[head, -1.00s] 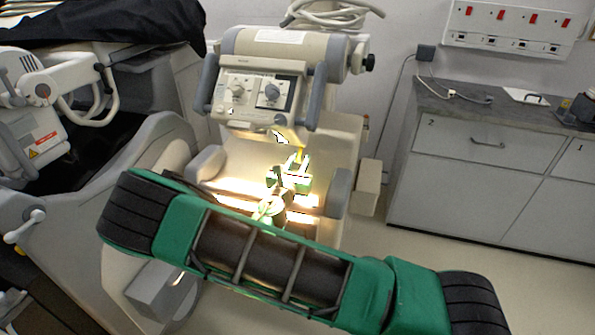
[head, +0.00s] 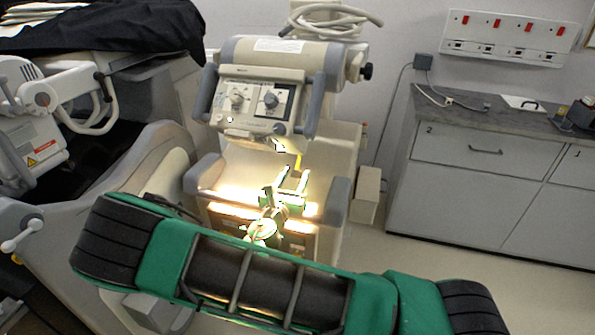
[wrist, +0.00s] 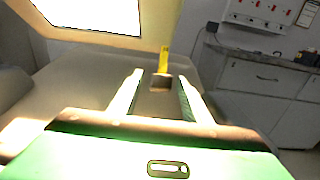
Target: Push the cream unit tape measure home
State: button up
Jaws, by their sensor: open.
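The cream unit (head: 240,150) stands in the middle, with a grey control panel and two dials. Its tape measure (head: 298,161) shows as a thin yellow strip sticking out below the panel. In the wrist view the yellow tape (wrist: 164,58) stands upright, with a dark brown end piece below it. My gripper (head: 292,174) is open and empty just below the tape in the head view. In the wrist view my gripper (wrist: 159,82) has its two pale green fingers spread, with the tape between and beyond them. Whether either finger touches the tape cannot be told.
A grey-topped cabinet (head: 470,165) stands at the right against the wall. A black-covered cart (head: 90,35) and another pale machine (head: 30,120) are at the left. Coiled cable (head: 335,20) lies on top of the unit. Open floor (head: 420,262) shows at the lower right.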

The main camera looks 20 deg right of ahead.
jog(key=v, duration=0.6)
jog(key=shift+c, duration=0.9)
jog(key=shift+s+a+f, duration=0.4)
jog(key=shift+s+a, duration=0.15)
jog(key=shift+s, duration=0.05)
jog(key=shift+s+a+f, duration=0.45)
jog(key=shift+s+a, duration=0.15)
grip_shut()
jog(key=s+a+f, duration=0.3)
jog(key=s+a, duration=0.1)
jog(key=s, duration=0.2)
jog(key=x, duration=1)
jog(key=shift+s+d+r, duration=0.1)
jog(key=shift+d+r, duration=0.1)
jog(key=shift+r, duration=0.05)
jog(key=shift+w+d+r, duration=0.35)
jog(key=shift+w+r, duration=0.15)
jog(key=shift+r, duration=0.2)
jog(key=shift+w+d+r, duration=0.35)
jog(key=shift+w+r, duration=0.2)
jog(key=shift+r, duration=0.15)
